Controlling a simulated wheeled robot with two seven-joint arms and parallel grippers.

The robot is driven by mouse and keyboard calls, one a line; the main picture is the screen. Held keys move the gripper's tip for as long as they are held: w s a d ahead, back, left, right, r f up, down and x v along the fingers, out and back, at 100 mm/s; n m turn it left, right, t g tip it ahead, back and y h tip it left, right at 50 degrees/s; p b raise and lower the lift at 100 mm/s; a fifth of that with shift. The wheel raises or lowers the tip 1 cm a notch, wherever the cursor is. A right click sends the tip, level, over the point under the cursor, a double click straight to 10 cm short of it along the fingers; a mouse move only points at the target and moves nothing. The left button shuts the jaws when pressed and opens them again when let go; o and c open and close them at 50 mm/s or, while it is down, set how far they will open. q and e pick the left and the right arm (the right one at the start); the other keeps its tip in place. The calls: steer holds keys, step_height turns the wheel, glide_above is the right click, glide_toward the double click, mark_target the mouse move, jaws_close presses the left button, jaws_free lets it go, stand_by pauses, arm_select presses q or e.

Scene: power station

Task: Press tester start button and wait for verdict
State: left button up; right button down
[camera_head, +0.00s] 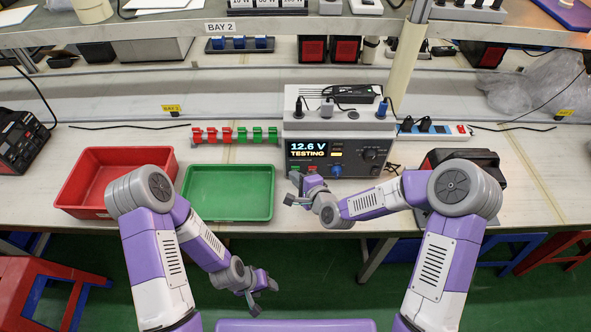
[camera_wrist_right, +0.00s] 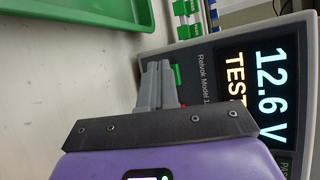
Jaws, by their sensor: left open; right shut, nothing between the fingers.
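The tester (camera_head: 360,155) stands on the bench, a grey box with a dark front. Its display (camera_head: 307,149) reads "12.6 V" and "TESTING"; the right wrist view shows "12.6 V" and part of the second word (camera_wrist_right: 235,75). A green button (camera_wrist_right: 178,77) shows beside my right fingertips, with a bit of red (camera_wrist_right: 183,103) near it. My right gripper (camera_head: 292,188) is shut and empty, at the lower left of the tester's front. Its fingers (camera_wrist_right: 158,85) partly hide the panel; I cannot tell whether they touch the button. My left gripper (camera_head: 264,296) is open and empty, low in front of the bench.
A red tray (camera_head: 82,180) and a green tray (camera_head: 228,209) lie left of the tester. Red and green clips (camera_head: 235,140) stand in a row behind them. A power strip (camera_head: 440,129) lies to the right. A dark unit (camera_head: 467,158) sits partly behind my right arm.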

steer(key=shift+s, duration=0.4)
steer(key=shift+s+b, duration=0.6)
steer(key=shift+s, duration=2.45)
